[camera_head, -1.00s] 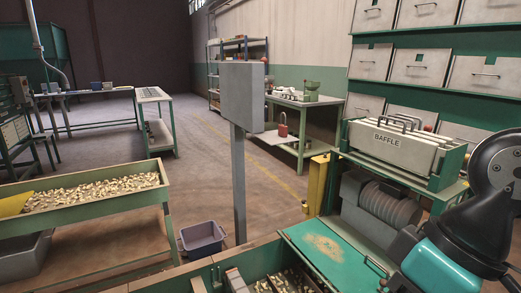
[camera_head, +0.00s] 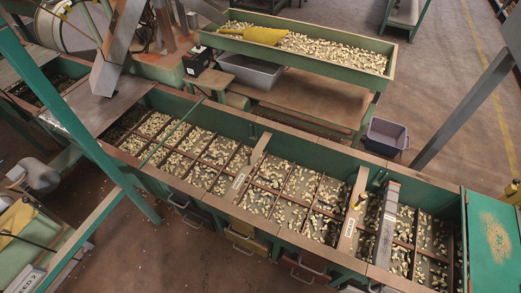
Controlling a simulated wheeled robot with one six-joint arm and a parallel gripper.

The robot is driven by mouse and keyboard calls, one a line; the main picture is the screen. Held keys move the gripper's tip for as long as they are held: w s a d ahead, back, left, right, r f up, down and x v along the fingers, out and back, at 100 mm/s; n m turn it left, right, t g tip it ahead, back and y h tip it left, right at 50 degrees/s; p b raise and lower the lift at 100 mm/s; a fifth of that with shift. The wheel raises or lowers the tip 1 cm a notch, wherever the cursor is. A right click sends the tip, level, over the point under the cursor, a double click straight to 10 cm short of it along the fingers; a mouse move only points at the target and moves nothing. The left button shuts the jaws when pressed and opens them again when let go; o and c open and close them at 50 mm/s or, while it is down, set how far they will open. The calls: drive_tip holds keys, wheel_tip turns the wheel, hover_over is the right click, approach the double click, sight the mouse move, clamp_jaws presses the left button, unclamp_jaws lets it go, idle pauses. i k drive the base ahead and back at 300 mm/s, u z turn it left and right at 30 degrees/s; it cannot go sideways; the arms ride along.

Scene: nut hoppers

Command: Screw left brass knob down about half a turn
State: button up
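I cannot make out the left brass knob for certain. A small yellow-brown piece (camera_head: 361,201) sits by the pale cross divider on the long green sorting trough, too small to tell what it is. Another small brownish piece (camera_head: 512,187) shows at the right edge, by the green lid, partly cut off. The trough (camera_head: 300,150) runs across the view, split into compartments of pale nuts. My gripper does not show in this view.
A metal bar (camera_head: 387,225) lies across the trough. Behind stand a green nut bin (camera_head: 384,75) with a yellow scoop (camera_head: 265,36), a grey tub (camera_head: 250,70) and a purple-grey bin (camera_head: 386,137). A sloping green post (camera_head: 75,125) crosses the left.

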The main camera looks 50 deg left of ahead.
sight(249, 152)
drive_tip(key=u, duration=2.4)
drive_tip(key=i, duration=0.25)
drive_tip(key=u, duration=0.6)
